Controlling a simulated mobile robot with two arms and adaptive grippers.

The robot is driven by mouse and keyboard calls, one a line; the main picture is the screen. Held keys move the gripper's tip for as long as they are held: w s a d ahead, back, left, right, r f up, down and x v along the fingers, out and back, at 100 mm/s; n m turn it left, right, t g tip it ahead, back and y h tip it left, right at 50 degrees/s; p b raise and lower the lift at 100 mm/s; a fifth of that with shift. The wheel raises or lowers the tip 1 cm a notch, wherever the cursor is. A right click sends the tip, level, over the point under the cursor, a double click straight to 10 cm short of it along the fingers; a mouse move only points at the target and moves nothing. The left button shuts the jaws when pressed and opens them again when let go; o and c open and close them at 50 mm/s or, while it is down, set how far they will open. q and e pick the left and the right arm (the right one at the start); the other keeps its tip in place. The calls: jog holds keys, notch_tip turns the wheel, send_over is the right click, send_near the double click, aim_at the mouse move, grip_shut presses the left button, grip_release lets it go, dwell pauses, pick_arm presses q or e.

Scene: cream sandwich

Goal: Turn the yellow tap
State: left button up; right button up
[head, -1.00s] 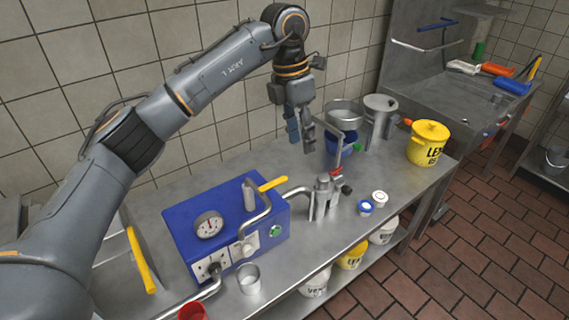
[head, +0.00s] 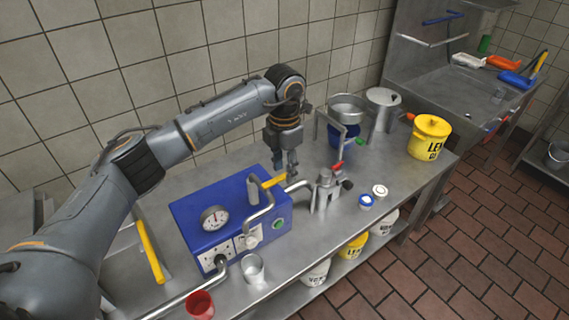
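The yellow tap handle (head: 272,181) sits on top of the blue box (head: 190,217), beside a grey upright pipe. My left gripper (head: 285,168) points down at the right end of the yellow handle, its fingers close to or around that end. I cannot tell whether they touch it, nor how far apart the fingers are. My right gripper is out of view.
A metal fitting (head: 325,190) with a red lever stands just right of the blue box. A metal cup (head: 252,268) and a red cup (head: 200,305) stand in front. A yellow bucket (head: 429,138) is at the right end of the table. A yellow bar (head: 151,251) lies left of the box.

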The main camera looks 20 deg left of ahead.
pick_arm(q)
jog(key=shift+f, duration=0.35)
grip_shut()
